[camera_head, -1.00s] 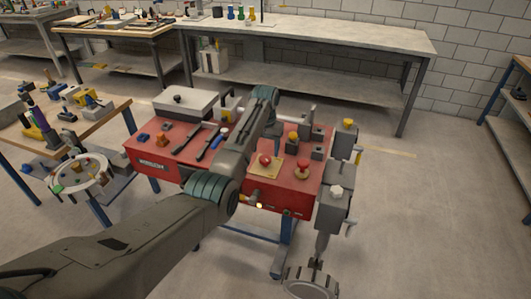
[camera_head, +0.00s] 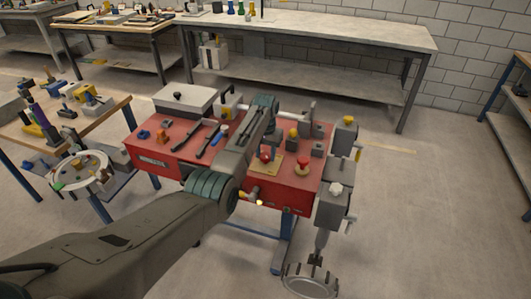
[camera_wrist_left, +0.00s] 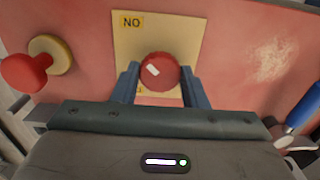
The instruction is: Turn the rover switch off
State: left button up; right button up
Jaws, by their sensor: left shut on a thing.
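The switch is a round red knob with a white mark (camera_wrist_left: 160,72). It sits on a pale yellow plate (camera_wrist_left: 187,35) whose letters read "NO" in the wrist view. The plate lies on the red top of a bench-like unit (camera_head: 160,165). My left gripper (camera_wrist_left: 160,80) has its two blue-grey fingers on either side of the knob, shut on it. In the head view the knob (camera_head: 265,158) shows below my left gripper (camera_head: 268,150). The knob's white mark lies left of its centre in the wrist view. My right gripper is not in view.
A red mushroom-shaped button (camera_head: 303,161) stands right of the plate. Black-handled tools, a blue-handled tool (camera_head: 222,132) and a white box (camera_head: 183,100) lie on the red top. A grey leg with a wheel (camera_head: 311,279) stands at the right. The floor further right is clear.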

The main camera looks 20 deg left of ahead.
aim_at(265, 155)
pick_arm(q)
jog(key=n+p, duration=0.2)
jog(key=n, duration=0.1)
jog(key=shift+r+n, duration=0.15)
jog(key=shift+n, duration=0.25)
jog(key=n+p, duration=0.1)
jog(key=n, duration=0.3)
jog(key=shift+n, duration=0.3)
jog(key=n+p, duration=0.1)
jog(key=n, duration=0.3)
jog(key=shift+n+p, duration=0.45)
jog(key=shift+n, duration=2.35)
jog(key=o, duration=1)
jog(key=shift+c, duration=0.2)
notch_tip(265, 155, up, 11)
jog(key=b, duration=0.1)
jog(key=shift+b, duration=0.3)
